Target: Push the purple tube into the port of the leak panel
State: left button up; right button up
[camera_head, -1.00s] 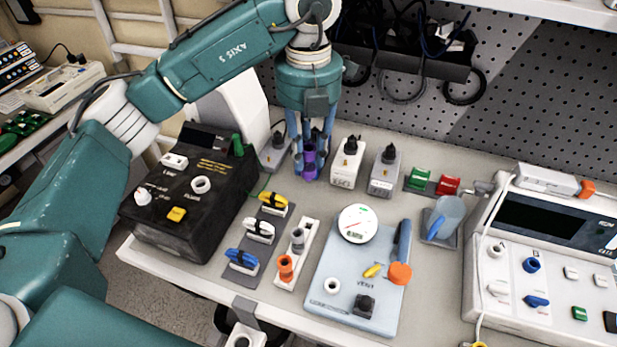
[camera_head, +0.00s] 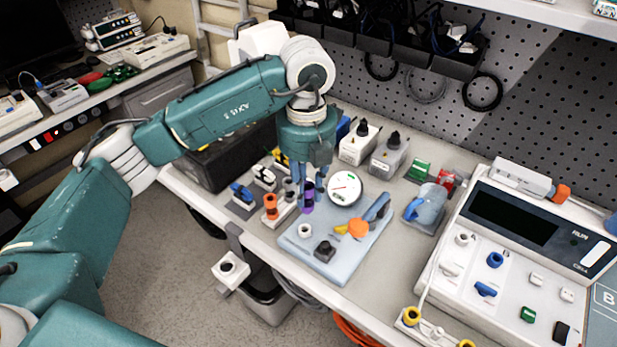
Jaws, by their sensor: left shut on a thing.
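The purple tube (camera_head: 307,198) is held upright between the fingers of my left gripper (camera_head: 309,187). That gripper is shut on it, above the rear left part of the light blue leak panel (camera_head: 290,244). The tube's lower end is behind and slightly left of the white ring-shaped port (camera_head: 305,231), apart from it in the picture. The panel also carries a round white gauge (camera_head: 345,188), a black knob (camera_head: 325,250) and an orange knob (camera_head: 358,228). The fingers partly hide the tube's upper part. My right gripper is out of view.
A narrow white rack with an orange tube (camera_head: 270,207) stands close left of the panel. Blue, white and yellow clips sit further left. White and grey boxes (camera_head: 389,156) stand behind, and a large white pump (camera_head: 515,262) is at right.

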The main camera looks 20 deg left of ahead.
pick_arm(q)
jog(key=shift+s+a+f, duration=0.1)
jog(key=shift+f, duration=0.15)
jog(key=shift+w+a+f+b, duration=0.15)
jog(key=shift+a+f+b, duration=0.1)
jog(key=shift+f, duration=0.3)
jog(key=shift+w+a+f+b, duration=0.1)
jog(key=shift+a+f+b, duration=0.15)
jog(key=shift+f, duration=0.25)
jog(key=f, duration=0.1)
jog(key=f+b, duration=0.1)
jog(key=f, duration=0.1)
jog(key=shift+s+d+b, duration=0.1)
jog(key=shift+d+b, duration=0.15)
jog(key=shift+b, duration=0.15)
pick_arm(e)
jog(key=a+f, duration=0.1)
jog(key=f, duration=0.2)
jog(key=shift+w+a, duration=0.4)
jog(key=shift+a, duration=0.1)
